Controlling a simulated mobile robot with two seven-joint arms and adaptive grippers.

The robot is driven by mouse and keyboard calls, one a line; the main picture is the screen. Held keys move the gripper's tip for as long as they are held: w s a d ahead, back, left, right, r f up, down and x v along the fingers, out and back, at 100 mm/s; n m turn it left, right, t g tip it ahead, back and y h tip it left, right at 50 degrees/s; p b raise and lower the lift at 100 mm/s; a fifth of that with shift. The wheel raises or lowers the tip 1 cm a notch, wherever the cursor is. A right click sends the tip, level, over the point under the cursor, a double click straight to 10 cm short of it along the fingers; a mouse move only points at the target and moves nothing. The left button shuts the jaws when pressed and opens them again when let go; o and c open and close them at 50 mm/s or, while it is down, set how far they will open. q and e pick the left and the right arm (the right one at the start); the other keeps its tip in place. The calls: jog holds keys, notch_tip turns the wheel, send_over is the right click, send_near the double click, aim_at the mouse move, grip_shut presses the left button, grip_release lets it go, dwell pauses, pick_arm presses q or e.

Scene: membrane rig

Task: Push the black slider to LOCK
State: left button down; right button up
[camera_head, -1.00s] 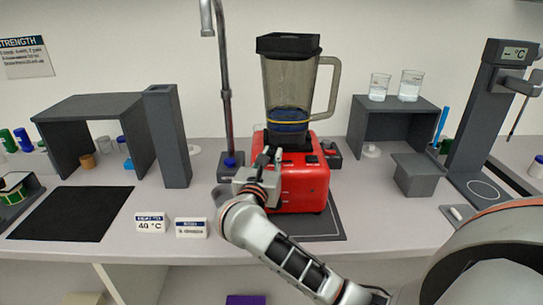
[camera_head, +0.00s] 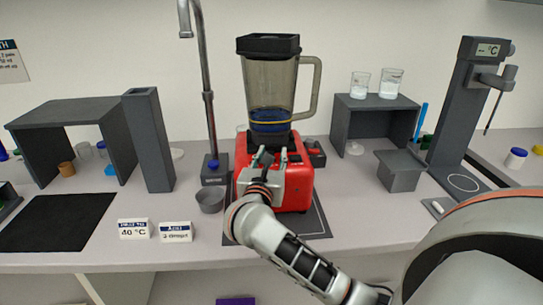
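The blender's red base (camera_head: 298,189) stands on a dark mat on the bench. Its clear jug (camera_head: 271,82) with a black lid and dark blue contents sits upright on it. My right gripper (camera_head: 271,154) is at the front of the red base, with its two fingers pointing up and apart and a dark part visible between them. It hides much of the base's front. I cannot make out the black slider or any LOCK mark. Whether the fingers touch the base is unclear. My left gripper is not in view.
A grey cup (camera_head: 210,200) and a metal stand (camera_head: 207,110) are left of the blender. Two small sign cards (camera_head: 134,229) stand at the front left. A dark box (camera_head: 397,172) and a shelf with two beakers (camera_head: 376,102) are to the right.

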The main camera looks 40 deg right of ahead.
jog(key=v, duration=1.2)
jog(key=shift+s+d, duration=0.1)
